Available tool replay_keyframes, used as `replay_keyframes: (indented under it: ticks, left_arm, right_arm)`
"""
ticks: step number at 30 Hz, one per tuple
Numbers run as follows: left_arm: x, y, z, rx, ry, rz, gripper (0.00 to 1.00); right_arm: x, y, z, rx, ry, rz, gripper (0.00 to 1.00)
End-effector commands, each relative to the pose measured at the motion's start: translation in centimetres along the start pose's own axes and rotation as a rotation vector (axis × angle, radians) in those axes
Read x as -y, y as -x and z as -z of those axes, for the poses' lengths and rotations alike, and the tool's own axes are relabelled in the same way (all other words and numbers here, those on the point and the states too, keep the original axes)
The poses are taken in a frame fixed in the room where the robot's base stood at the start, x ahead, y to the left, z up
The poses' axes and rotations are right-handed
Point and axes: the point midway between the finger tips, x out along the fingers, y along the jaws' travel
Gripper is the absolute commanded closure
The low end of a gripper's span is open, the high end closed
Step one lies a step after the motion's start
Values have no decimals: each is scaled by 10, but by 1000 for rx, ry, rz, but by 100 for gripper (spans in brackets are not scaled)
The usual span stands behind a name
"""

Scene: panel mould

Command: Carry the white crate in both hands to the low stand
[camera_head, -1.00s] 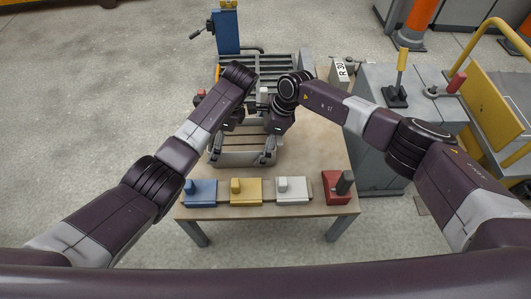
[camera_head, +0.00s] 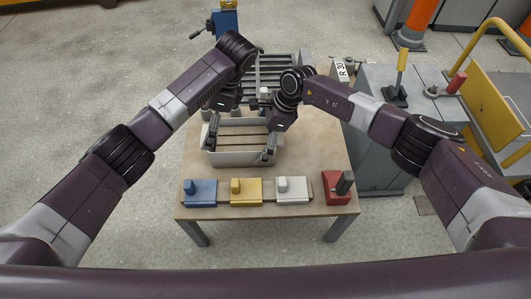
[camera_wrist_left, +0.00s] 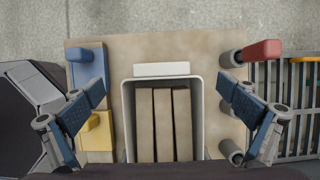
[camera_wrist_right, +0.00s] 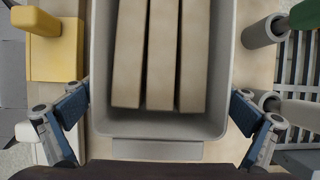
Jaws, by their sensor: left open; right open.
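The white crate (camera_head: 240,158) stands on the wooden table with several tan bars inside. It shows in the left wrist view (camera_wrist_left: 201,125) and the right wrist view (camera_wrist_right: 100,115), with a white grip block on the rim in each. My left gripper (camera_wrist_left: 163,88) is open, its fingers spread either side of the crate's end and apart from it. My right gripper (camera_wrist_right: 160,95) is open, its fingers either side of the crate's other end; contact cannot be told. I cannot tell which thing is the low stand.
Blue (camera_head: 201,193), yellow (camera_head: 246,192), white (camera_head: 293,191) and red (camera_head: 336,188) blocks line the table's (camera_head: 310,150) near edge. A slatted grey rack (camera_head: 275,72) lies behind the crate. A grey cabinet (camera_head: 375,160) with levers stands right. Floor at left is clear.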

Motion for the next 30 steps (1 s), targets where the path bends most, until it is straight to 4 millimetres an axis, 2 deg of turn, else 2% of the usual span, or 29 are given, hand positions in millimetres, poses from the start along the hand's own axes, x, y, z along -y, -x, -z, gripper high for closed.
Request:
replay_keyframes:
  ticks: [9, 15, 20, 30]
  left_arm:
    - [0, 0, 0, 0, 0, 1, 0]
    - [0, 0, 0, 0, 0, 1, 0]
    - [0, 0, 0, 0, 0, 1, 0]
    - [0, 0, 0, 0, 0, 1, 0]
  right_arm:
    - [1, 69, 1, 0, 1, 4, 0]
    - [0, 96, 1, -1, -1, 2, 0]
    - [0, 104, 0, -1, 0, 1, 0]
    - [0, 104, 0, -1, 0, 0, 0]
